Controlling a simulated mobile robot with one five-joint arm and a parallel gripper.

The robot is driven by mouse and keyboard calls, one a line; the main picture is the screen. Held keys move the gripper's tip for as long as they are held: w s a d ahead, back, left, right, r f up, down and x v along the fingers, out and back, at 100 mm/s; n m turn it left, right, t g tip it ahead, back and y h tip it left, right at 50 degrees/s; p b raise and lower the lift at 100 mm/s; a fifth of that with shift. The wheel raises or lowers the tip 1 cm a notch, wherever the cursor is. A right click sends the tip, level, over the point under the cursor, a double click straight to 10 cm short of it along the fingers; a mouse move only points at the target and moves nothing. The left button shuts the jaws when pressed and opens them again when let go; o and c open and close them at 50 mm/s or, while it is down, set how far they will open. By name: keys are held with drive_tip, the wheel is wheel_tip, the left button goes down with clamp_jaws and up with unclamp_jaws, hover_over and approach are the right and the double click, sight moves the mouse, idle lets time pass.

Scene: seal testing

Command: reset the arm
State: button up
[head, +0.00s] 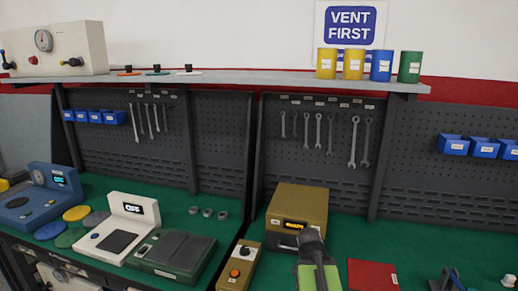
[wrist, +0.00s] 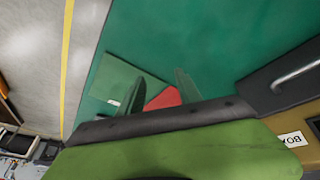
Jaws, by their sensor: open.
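My gripper (wrist: 158,88) shows in the wrist view as two thin green fingers spread apart, with nothing between them that they touch. Beyond the fingertips lie a red flat square (wrist: 164,98) and a dark green flat square (wrist: 118,78) on the green bench top. In the head view my green and black arm (head: 318,272) rises from the bottom edge, in front of the tan box (head: 298,206) with a lit orange display. The fingers cannot be made out in the head view.
The red square (head: 372,275) lies right of my arm. A tan control box (head: 235,270) with an orange button, a dark green case (head: 172,254) and a white scale (head: 118,232) stand left. A shelf (head: 230,77) with several cans runs above. Bare green bench top (head: 425,243) shows at right.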

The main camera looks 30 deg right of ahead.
drive_tip(key=w+a+f+n, duration=0.1)
drive_tip(key=w+a+n, duration=0.1)
drive_tip(key=a, duration=0.2)
drive_tip(key=w+a+f+n+y+b, duration=0.1)
drive_tip(key=w+a+n, duration=0.1)
drive_tip(key=a, duration=0.3)
drive_tip(key=w+a+f+n+y, duration=0.1)
drive_tip(key=w+a+n, duration=0.1)
drive_tip(key=a, duration=0.3)
drive_tip(key=shift+w+a+f+n+t, duration=0.1)
drive_tip(key=shift+w+a+n+t, duration=0.15)
drive_tip(key=shift+n+t, duration=0.15)
drive_tip(key=w+a+f+n+y+b, duration=0.1)
drive_tip(key=a+n, duration=0.3)
drive_tip(key=a, duration=0.6)
drive_tip(key=w+a+f+n+y, duration=0.1)
drive_tip(key=a+n, duration=0.4)
drive_tip(key=a, duration=0.6)
drive_tip(key=shift+n+y+b, duration=0.3)
drive_tip(key=shift+b, duration=0.1)
